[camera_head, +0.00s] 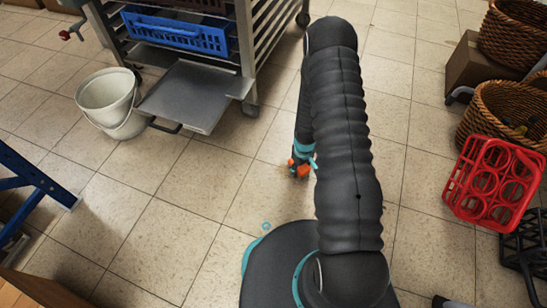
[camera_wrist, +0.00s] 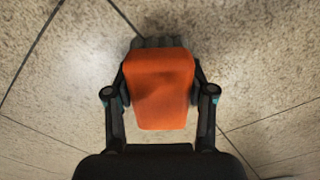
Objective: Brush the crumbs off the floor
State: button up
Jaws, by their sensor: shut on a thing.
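My gripper (camera_head: 301,166) is low over the floor tiles, left of my arm in the head view. In the wrist view my gripper (camera_wrist: 160,90) is shut on an orange block-shaped thing (camera_wrist: 160,100), with a finger on each side. Dark grey ridges, like bristles, show at its far edge, so it looks like a brush. Orange parts of it (camera_head: 304,171) also show at the gripper in the head view. Whether it touches the floor I cannot tell. The floor (camera_head: 165,230) is beige speckled tile. I cannot make out any crumbs against the speckles.
A metal rack (camera_head: 245,50) with a blue crate (camera_head: 175,32) stands at the back, a grey flat panel (camera_head: 187,97) jutting out low. A white bucket (camera_head: 105,98) is beside it. A red bottle carrier (camera_head: 491,183) and wicker baskets (camera_head: 500,108) are at right. Mid-left floor is clear.

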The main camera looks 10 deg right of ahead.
aim_at(306, 167)
jog(key=shift+s+d, duration=0.4)
jog(key=shift+d, duration=0.3)
jog(key=shift+s+d+r, duration=0.15)
jog(key=shift+r, duration=0.15)
jog(key=shift+r+p, duration=0.5)
jog(key=shift+r, duration=0.35)
notch_tip(306, 167, up, 2)
jog(key=shift+r+p, duration=0.1)
jog(key=shift+p, duration=0.5)
jog(key=shift+r+p, duration=1)
jog(key=shift+r, duration=0.8)
